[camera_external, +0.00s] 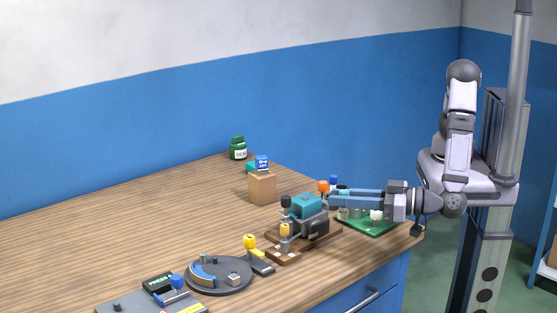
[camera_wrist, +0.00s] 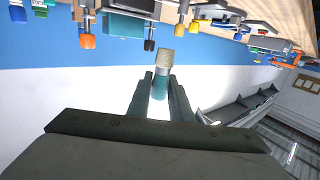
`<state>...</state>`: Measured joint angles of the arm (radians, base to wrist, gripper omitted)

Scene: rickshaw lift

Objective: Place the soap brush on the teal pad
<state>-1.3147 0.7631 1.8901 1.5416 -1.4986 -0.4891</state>
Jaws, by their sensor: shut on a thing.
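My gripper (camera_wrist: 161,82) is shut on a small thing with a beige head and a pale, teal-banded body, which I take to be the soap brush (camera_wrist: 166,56). The beige head sticks out past the fingertips. In the external view my gripper (camera_external: 332,200) reaches level from the right over the table, close to the grey device; the held brush is not clear there. A teal block (camera_external: 306,202) tops the grey device and also shows in the wrist view (camera_wrist: 127,25). A small teal thing (camera_external: 251,167) sits behind the wooden block. I cannot tell which is the teal pad.
The grey device (camera_external: 312,226) stands on a brown wooden base just left of my gripper. A green board (camera_external: 372,228) with small parts lies below my gripper. A wooden block (camera_external: 262,188), green jar (camera_external: 238,149) and round dark tray (camera_external: 222,280) stand farther left. The left tabletop is clear.

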